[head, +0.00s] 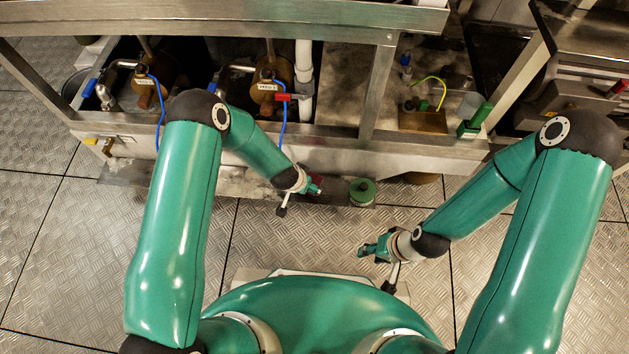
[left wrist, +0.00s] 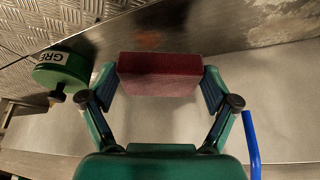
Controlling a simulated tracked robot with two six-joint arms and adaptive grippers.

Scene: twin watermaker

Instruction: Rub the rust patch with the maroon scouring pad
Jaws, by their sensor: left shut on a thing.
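My left gripper (left wrist: 160,82) is shut on the maroon scouring pad (left wrist: 158,75), a dark red block held across its fingertips. In the head view the pad (head: 315,183) shows small at the end of my left arm, over the low metal ledge by the machine's front. Whether the pad touches the metal is unclear. My right gripper (head: 370,251) looks open and empty above the floor.
A round green container (head: 362,190) stands on the ledge right of my left gripper; its label partly shows in the left wrist view (left wrist: 62,72). The watermaker frame (head: 330,150) rises behind. A blue hose (left wrist: 251,145) is close to the left gripper. The plated floor (head: 60,240) is clear.

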